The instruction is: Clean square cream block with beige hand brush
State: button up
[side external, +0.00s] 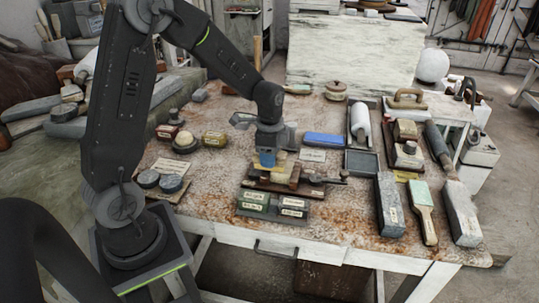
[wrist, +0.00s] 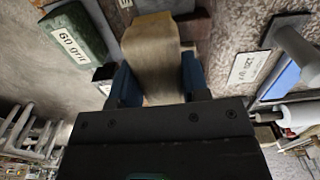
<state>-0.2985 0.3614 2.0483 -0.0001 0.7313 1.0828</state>
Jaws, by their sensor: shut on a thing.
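My gripper (side external: 267,158) is low over the middle of the table, its blue fingers pointing down. In the wrist view, the two blue fingers (wrist: 158,82) are closed on the sides of a beige, curved piece, which looks like the beige hand brush (wrist: 152,62). Its far end is more yellowish. In the side view, a pale yellowish part (side external: 284,159) shows beside the fingers, just above brown wooden pieces (side external: 288,178). I cannot clearly pick out the square cream block; the gripper and the held piece hide what lies directly below. I cannot tell whether the held piece touches anything.
Several green and grey labelled grit blocks (side external: 273,206) sit in front of the gripper. A blue block (side external: 323,139) lies to the right. Round pads (side external: 160,182) lie at the left. Bare tabletop (side external: 225,168) shows left of the gripper.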

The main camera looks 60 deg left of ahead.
aim_at(286, 152)
jog(key=shift+w+d+r, duration=0.6)
jog(key=shift+w+d, duration=0.1)
jog(key=shift+w+a+f, duration=0.1)
jog(key=shift+w+a, duration=0.75)
jog(key=shift+f, duration=0.6)
jog(key=shift+d, duration=0.1)
jog(key=shift+w+d, duration=0.7)
jog(key=shift+w, duration=0.05)
jog(key=shift+a, duration=0.1)
